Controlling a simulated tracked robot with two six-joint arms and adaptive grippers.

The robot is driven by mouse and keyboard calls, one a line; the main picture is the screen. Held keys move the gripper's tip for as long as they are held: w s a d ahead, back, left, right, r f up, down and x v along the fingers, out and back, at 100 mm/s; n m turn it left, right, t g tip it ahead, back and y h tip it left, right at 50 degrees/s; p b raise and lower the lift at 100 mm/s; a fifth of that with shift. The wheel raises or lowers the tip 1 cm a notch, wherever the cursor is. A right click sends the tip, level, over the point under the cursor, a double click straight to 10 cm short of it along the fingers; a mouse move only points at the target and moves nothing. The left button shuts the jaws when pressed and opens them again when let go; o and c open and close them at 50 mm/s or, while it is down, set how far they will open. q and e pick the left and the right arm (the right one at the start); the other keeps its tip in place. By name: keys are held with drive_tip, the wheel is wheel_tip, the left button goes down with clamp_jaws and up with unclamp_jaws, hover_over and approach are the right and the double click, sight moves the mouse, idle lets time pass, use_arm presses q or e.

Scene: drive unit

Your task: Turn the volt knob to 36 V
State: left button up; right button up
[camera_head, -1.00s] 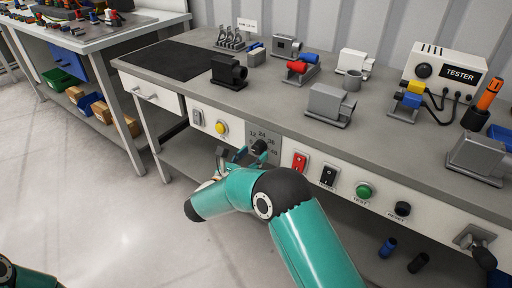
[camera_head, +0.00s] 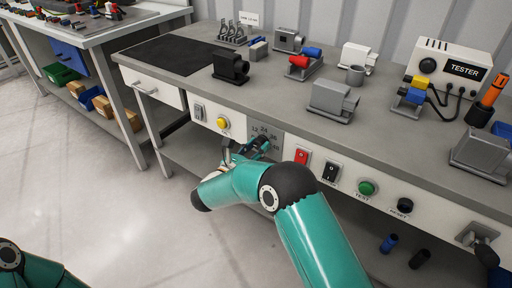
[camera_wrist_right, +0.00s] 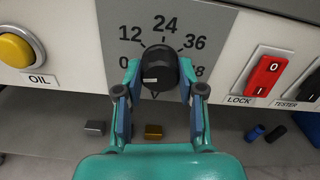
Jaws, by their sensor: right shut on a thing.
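The volt knob (camera_wrist_right: 159,66) is dark and round, set on a grey dial plate (camera_wrist_right: 215,20) with the marks 12, 24, 36 and 48 partly visible around it. A small white mark shows on the knob's front, low and left of its middle; I cannot tell which number the knob points to. My right gripper (camera_wrist_right: 160,72) is shut on the knob, one finger on each side. In the head view the right gripper (camera_head: 244,150) is at the dial plate (camera_head: 266,137), where the fingers largely hide the knob. My left gripper is out of view.
The yellow OIL button (camera_wrist_right: 18,48) is left of the dial. The red LOCK switch (camera_wrist_right: 266,76) and black TESTER switch (camera_head: 330,171) are to its right, then the green TEST button (camera_head: 366,188). Several parts and the tester (camera_head: 446,68) stand on the bench top.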

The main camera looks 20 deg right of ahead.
drive_tip(key=shift+f+m+b, duration=0.15)
drive_tip(key=shift+m+b, duration=0.65)
drive_tip(key=shift+b, duration=0.3)
drive_tip(key=m+b, duration=0.4)
drive_tip(key=b, duration=0.1)
drive_tip(key=m+b, duration=0.4)
drive_tip(key=b, duration=0.1)
drive_tip(key=shift+f+m, duration=0.2)
drive_tip(key=shift+m, duration=0.2)
drive_tip(key=m+b, duration=0.9)
drive_tip(key=b, duration=0.2)
drive_tip(key=shift+m, duration=0.4)
drive_tip(key=shift+d+m+b, duration=0.1)
drive_tip(key=shift+m+b, duration=0.2)
drive_tip(key=shift+m, duration=0.6)
drive_tip(key=m, duration=0.3)
drive_tip(key=shift+r+m, duration=0.1)
drive_tip(key=shift+m, duration=0.2)
drive_tip(key=m, duration=0.4)
